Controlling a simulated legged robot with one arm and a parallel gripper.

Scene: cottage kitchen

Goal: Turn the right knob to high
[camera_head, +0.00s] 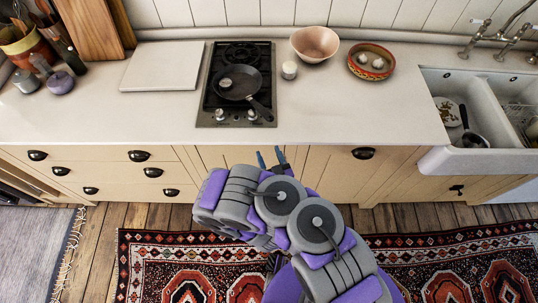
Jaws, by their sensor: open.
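The right knob (252,115) is a small silver knob on the front strip of the black two-burner hob (212,100). The left knob (220,115) sits beside it on the same strip. The knobs are too small to read their setting. My gripper (270,158) shows as two thin blue-grey fingertips, apart, in front of the counter edge, below and slightly right of the right knob in the picture. It is open and touches no knob. My purple and grey arm hides the rest of the gripper.
A dark pan (238,85) lies on the hob, its handle pointing toward the right knob. A white cup (289,70), a pink bowl (314,43) and a patterned dish (371,61) stand to the right. A white board (162,66) lies left. The front counter right of the hob is clear.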

